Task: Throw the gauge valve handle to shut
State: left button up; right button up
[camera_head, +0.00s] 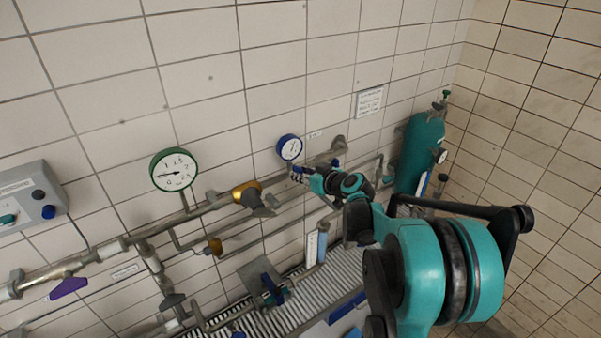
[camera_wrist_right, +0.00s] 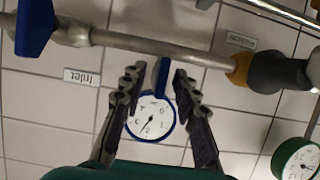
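A small round gauge with a blue rim (camera_head: 290,148) is on the tiled wall in the head view; the right wrist view shows its white dial (camera_wrist_right: 150,118) upside down. A narrow blue handle (camera_wrist_right: 163,76) stands between my right fingers, by the gauge's stem. My right gripper (camera_head: 299,173) is just below the gauge in the head view. In the right wrist view its fingers (camera_wrist_right: 160,80) are apart on either side of the blue handle, with a visible gap at the left. Contact with the right finger is unclear. My left gripper is not in view.
A grey pipe (camera_wrist_right: 165,47) runs past the fingers, with a larger blue handle (camera_wrist_right: 35,25) on it. A yellow-brown valve (camera_head: 246,194) and a green-rimmed gauge (camera_head: 173,170) are to the left. A teal cylinder (camera_head: 418,150) stands at the right.

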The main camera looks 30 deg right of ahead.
jog(key=shift+w+a+f, duration=0.15)
jog(key=shift+w, duration=0.2)
grip_shut()
jog(key=m+y+b, duration=0.2)
jog(key=shift+d+f+m+b, duration=0.15)
jog(key=shift+d+m+b, duration=0.05)
jog(key=shift+m+b, duration=0.2)
jog(key=m+y+b, duration=0.2)
jog(key=m+b, duration=0.1)
jog(key=m+t+y+b, duration=0.1)
jog(key=m+y+b, duration=0.1)
jog(key=m+b, duration=0.1)
jog(key=shift+f+m+b, duration=0.15)
jog(key=shift+m+b, duration=0.25)
jog(key=shift+m, duration=0.3)
jog(key=shift+m+t+y+b, duration=0.7)
jog(key=shift+m+b, duration=0.45)
jog(key=shift+m, duration=0.45)
